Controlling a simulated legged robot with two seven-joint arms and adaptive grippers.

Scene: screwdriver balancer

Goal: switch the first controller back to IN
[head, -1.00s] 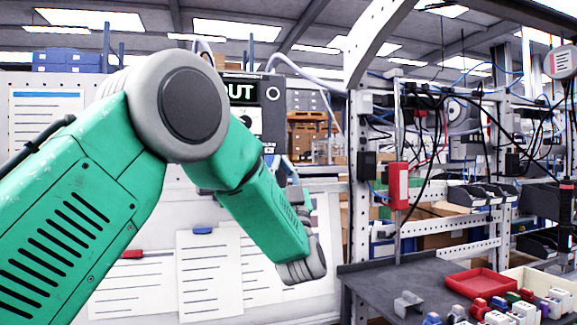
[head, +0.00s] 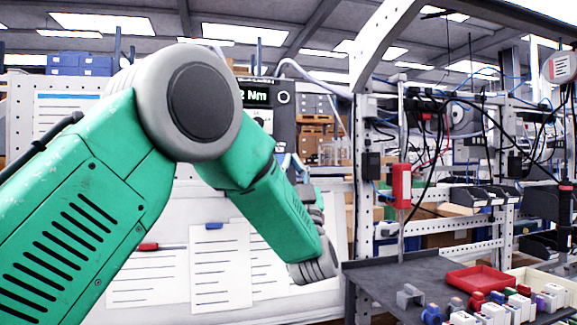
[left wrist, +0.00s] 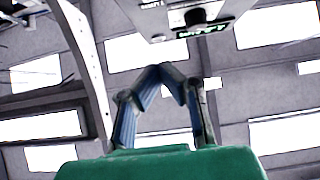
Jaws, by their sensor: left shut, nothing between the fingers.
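A dark grey controller (head: 285,122) stands behind my left arm in the head view. Its small screen (head: 256,97) shows "2 Nm" in light letters, with the left part hidden by my arm. In the left wrist view the pale underside of a controller box (left wrist: 158,18) shows at the top, with a black knob (left wrist: 195,16) and a lit green label beside it. My left gripper (left wrist: 166,74) is shut and empty, its fingertips together below the knob and apart from it in the picture. In the head view it is mostly hidden behind my forearm. My right gripper is not in view.
A white board with papers (head: 218,262) is behind my left arm. At the right, a dark bench (head: 400,275) holds a red tray (head: 480,279) and several small coloured parts.

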